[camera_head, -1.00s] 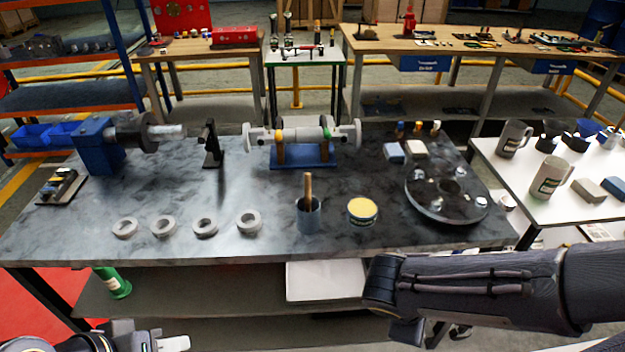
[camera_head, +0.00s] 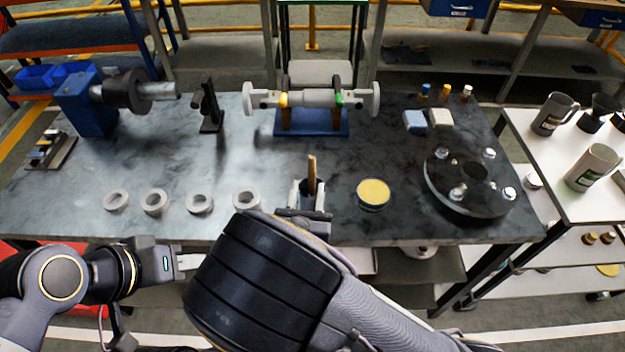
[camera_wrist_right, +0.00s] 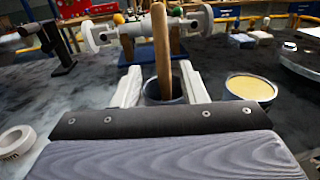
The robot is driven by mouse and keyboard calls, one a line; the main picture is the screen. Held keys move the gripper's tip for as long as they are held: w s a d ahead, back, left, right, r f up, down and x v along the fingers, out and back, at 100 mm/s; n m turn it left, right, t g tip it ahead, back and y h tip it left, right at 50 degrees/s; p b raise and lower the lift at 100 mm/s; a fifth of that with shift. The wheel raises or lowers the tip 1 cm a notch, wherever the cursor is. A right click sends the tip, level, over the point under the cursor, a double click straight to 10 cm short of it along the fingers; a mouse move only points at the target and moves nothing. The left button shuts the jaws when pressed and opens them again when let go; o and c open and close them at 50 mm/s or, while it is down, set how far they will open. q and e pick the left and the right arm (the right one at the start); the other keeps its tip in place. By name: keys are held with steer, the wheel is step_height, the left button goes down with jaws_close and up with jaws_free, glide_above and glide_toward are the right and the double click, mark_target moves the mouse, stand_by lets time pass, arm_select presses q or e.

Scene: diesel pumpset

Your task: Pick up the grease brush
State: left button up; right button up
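The grease brush (camera_head: 312,172) stands in a dark cup on the table, with only its wooden handle showing; its bristles are hidden. In the right wrist view, the handle (camera_wrist_right: 161,50) rises between the pale fingers of my right gripper (camera_wrist_right: 160,88). The fingers are apart, one on each side of the cup (camera_wrist_right: 177,91), with a gap to the handle. In the head view, my right gripper (camera_head: 310,195) is at the cup and my wrist hides much of it. My left gripper (camera_head: 188,262) is at the table's front edge, away from the brush; its finger gap is unclear.
A yellow-topped tin (camera_head: 373,193) stands right of the cup. Several grey rings (camera_head: 200,204) lie to the left. A shaft on a blue stand (camera_head: 312,122) is behind the cup, and a round dark plate (camera_head: 470,182) is further right.

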mark_target(311, 182)
steer(key=w, duration=0.2)
steer(key=w+d+p, duration=0.1)
steer(key=w, duration=0.1)
steer(key=shift+w+f, duration=0.2)
steer(key=shift+w, duration=0.05)
jaws_close()
